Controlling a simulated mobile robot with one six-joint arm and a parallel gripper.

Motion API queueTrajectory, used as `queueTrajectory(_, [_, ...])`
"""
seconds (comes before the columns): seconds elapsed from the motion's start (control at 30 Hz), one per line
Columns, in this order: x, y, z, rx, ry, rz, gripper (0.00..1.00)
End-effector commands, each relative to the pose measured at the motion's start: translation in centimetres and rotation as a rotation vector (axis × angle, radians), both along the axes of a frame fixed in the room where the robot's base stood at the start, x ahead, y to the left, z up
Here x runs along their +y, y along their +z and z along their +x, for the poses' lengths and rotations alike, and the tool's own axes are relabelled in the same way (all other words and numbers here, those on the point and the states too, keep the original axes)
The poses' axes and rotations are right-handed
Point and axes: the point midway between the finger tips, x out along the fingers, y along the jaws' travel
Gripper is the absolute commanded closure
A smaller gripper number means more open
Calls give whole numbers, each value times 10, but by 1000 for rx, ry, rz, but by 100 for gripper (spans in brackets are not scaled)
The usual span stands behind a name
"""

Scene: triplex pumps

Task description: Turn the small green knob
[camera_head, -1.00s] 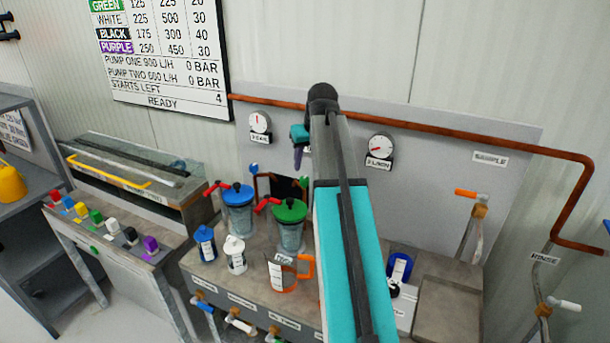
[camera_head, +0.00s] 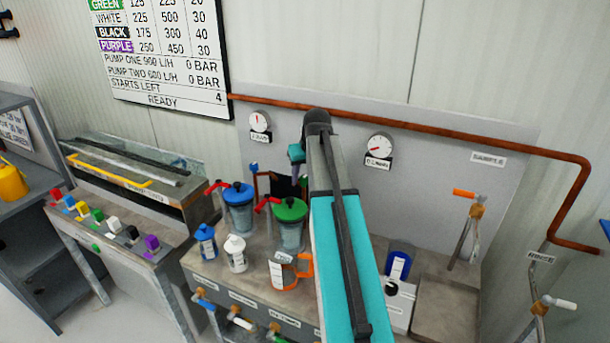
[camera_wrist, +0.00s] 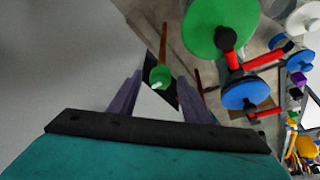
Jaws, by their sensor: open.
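The small green knob (camera_wrist: 160,76) shows in the wrist view as a round green cap with a white pointer. It lies in the gap between the purple fingers of my gripper (camera_wrist: 158,84), near their tips. The fingers stand apart on either side of it, and I cannot tell whether either one touches it. In the head view I cannot make out the knob.
A green-lidded vessel (camera_head: 290,210) and a blue-lidded vessel (camera_head: 238,195) with red handles stand close by on the bench. An orange-handled jug (camera_head: 285,272) stands in front. A copper pipe (camera_head: 440,124) and gauges (camera_head: 378,147) line the back panel.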

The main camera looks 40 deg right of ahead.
Motion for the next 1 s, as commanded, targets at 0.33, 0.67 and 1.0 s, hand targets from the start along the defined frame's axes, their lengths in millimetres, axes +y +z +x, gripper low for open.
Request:
queueTrajectory(0.33, [0,0,1,0,1,1,76])
queueTrajectory(0.67, [1,0,0,0,-4,0,96])
queueTrajectory(1.0, [1,0,1,0,-92,-1,96])
